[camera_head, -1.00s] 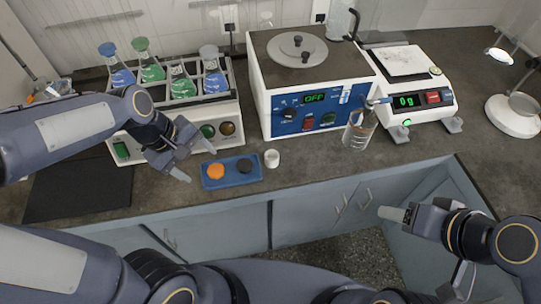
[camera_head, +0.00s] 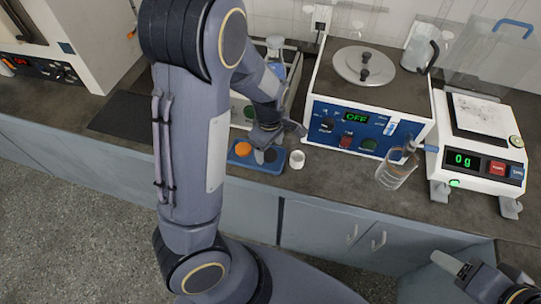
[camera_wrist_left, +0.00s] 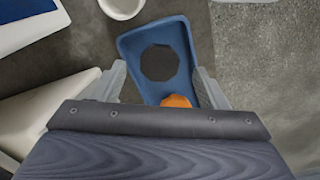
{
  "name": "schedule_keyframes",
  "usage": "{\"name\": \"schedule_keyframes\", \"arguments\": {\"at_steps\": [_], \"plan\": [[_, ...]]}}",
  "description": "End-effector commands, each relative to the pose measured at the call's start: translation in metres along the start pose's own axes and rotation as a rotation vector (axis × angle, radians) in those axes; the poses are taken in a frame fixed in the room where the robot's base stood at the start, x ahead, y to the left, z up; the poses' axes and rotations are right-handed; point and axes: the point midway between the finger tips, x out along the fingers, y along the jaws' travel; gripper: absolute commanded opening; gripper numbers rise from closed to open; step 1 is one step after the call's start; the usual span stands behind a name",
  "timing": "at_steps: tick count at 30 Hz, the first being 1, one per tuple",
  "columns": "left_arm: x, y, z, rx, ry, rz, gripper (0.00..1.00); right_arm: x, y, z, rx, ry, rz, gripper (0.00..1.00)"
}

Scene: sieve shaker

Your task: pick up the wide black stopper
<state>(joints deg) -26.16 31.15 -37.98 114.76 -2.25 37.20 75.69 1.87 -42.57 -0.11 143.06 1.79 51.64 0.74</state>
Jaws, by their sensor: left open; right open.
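The wide black stopper (camera_head: 270,156) lies on the small blue tray (camera_head: 279,167) near the counter's front edge. In the left wrist view, the black stopper (camera_wrist_left: 159,62) is a dark flat disc, with the blue tray (camera_wrist_left: 138,42) around it. An orange stopper (camera_head: 243,148) lies beside it, partly hidden by the gripper body in the left wrist view (camera_wrist_left: 176,101). My left gripper (camera_head: 272,144) is open and empty above the tray, its fingers on either side of the black stopper in the wrist picture. My right gripper (camera_head: 462,268) is open at the lower right, away from the tray.
A small white cup (camera_head: 297,160) stands just right of the tray. The sieve shaker (camera_head: 369,110), reading OFF, stands behind it. A glass beaker (camera_head: 396,170) and a balance (camera_head: 472,157) reading 0 g are further right. The flask rack is mostly hidden behind my left arm.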

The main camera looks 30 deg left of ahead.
Motion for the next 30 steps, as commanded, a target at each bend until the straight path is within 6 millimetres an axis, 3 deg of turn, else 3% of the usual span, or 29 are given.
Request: {"name": "schedule_keyframes", "arguments": {"at_steps": [5, 13, 24, 30], "plan": [[0.022, 0.0, -0.001, 0.001, 0.0, -0.001, 0.67, 0.002, 0.001, 0.001, 0.0, 0.0, 0.0, 0.56], [0.024, 0.0, 0.0, 0.001, 0.0, 0.0, 0.67, 0.001, 0.001, 0.001, 0.0, 0.0, 0.0, 0.56], [0.024, 0.0, 0.0, 0.001, 0.0, 0.0, 0.2, 0.002, 0.001, 0.001, 0.0, 0.0, 0.0, 0.56], [0.023, 0.0, 0.0, 0.001, 0.0, 0.001, 0.19, 0.002, 0.001, 0.001, 0.0, 0.0, 0.0, 0.56]]}}
